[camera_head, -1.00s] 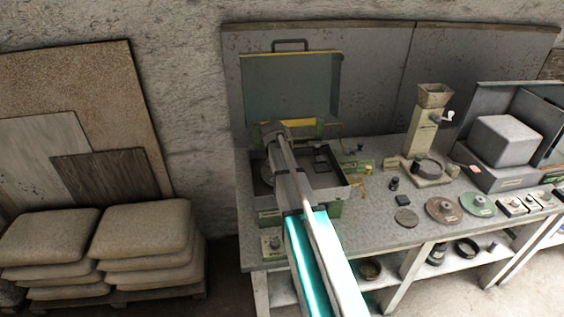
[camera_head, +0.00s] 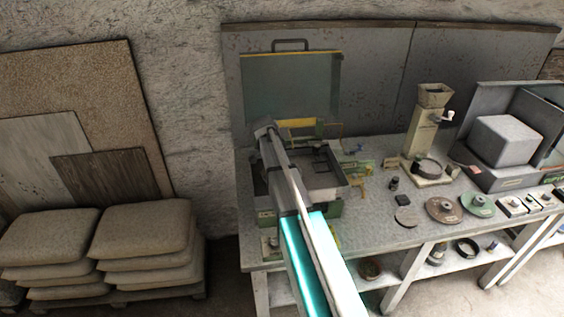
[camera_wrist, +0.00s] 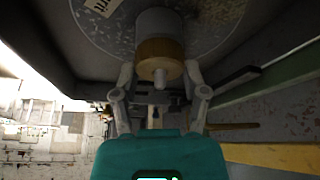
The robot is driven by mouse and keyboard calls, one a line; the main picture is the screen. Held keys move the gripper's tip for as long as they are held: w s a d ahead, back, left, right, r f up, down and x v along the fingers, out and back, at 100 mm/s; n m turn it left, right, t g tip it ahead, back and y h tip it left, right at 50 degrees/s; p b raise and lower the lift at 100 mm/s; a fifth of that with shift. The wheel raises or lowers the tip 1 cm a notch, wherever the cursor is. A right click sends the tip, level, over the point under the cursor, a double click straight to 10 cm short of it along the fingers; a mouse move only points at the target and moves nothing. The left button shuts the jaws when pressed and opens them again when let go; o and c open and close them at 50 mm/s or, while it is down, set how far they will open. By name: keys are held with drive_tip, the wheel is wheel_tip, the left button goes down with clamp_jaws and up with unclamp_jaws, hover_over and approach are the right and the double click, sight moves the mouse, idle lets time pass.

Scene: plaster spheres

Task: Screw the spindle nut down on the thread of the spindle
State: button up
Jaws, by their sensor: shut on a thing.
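In the wrist view, the brass-coloured spindle nut (camera_wrist: 158,50) sits around the spindle (camera_wrist: 160,76), whose pale tip sticks out of it. A grey collar (camera_wrist: 160,22) and a wide disc with a printed label (camera_wrist: 215,22) lie directly behind the nut. My gripper (camera_wrist: 160,67) has one finger on each side of the nut and is shut on it. The fingertip contacts are dim and hard to make out. In the head view, my arm reaches over the open machine (camera_head: 325,190) on the bench, and the nut and spindle cannot be made out.
The machine's raised lid (camera_head: 290,85) stands behind my arm, and its tray walls surround the work area. To the right on the bench (camera_head: 380,235) are flat discs (camera_head: 444,209), a hand-cranked mill (camera_head: 425,135) and a grey block (camera_head: 506,141). Stacked sacks (camera_head: 140,240) stand at left.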

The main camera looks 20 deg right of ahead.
drive_tip(key=o, duration=1.4)
drive_tip(key=shift+c, duration=0.2)
drive_tip(key=shift+c, duration=1.4)
